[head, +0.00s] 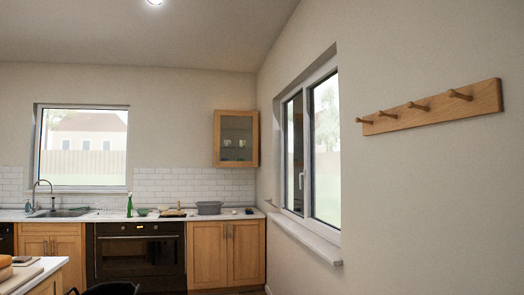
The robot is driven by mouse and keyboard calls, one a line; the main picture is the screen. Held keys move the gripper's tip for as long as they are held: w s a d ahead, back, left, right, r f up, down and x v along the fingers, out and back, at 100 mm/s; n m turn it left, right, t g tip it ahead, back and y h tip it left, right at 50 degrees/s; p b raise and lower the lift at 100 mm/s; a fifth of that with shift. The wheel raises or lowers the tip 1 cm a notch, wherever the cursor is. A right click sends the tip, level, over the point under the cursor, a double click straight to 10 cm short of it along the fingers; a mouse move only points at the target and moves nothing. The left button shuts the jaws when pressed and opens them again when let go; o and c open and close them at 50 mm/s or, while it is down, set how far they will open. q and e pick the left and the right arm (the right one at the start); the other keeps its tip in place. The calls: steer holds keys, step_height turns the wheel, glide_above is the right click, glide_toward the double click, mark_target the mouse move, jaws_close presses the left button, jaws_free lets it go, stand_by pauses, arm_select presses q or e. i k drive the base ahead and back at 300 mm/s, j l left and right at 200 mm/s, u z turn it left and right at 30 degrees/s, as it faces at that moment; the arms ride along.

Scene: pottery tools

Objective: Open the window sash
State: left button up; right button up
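A window (313,150) with a white outer frame and dark sash frames is set in the right-hand wall. It has two panes side by side, and a white handle (301,180) shows on the frame between them. Both sashes look shut, but the far one is seen at a steep angle. A second window (83,147) is in the back wall above the sink. Neither of my grippers is in view.
A white sill (305,238) juts out below the right window. A peg rail (434,107) hangs on the right wall. Along the back are a counter with wooden cabinets (226,252), an oven (140,255) and a wall cabinet (236,139). A table corner (35,274) and dark chair (108,289) are at lower left.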

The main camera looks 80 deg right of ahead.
mark_target(330, 70)
steer(key=z, duration=3.25)
steer(key=i+j+u, duration=0.3)
steer(key=i, duration=0.4)
steer(key=i+u, duration=0.3)
steer(key=i, duration=0.35)
steer(key=i+z, duration=0.15)
steer(key=i, duration=0.35)
steer(key=i+j+z, duration=0.15)
steer(key=i, duration=0.35)
steer(key=i+j+z, duration=0.2)
steer(key=i, duration=0.3)
steer(key=i+j+z, duration=0.15)
steer(key=i+j, duration=0.15)
steer(key=i, duration=0.15)
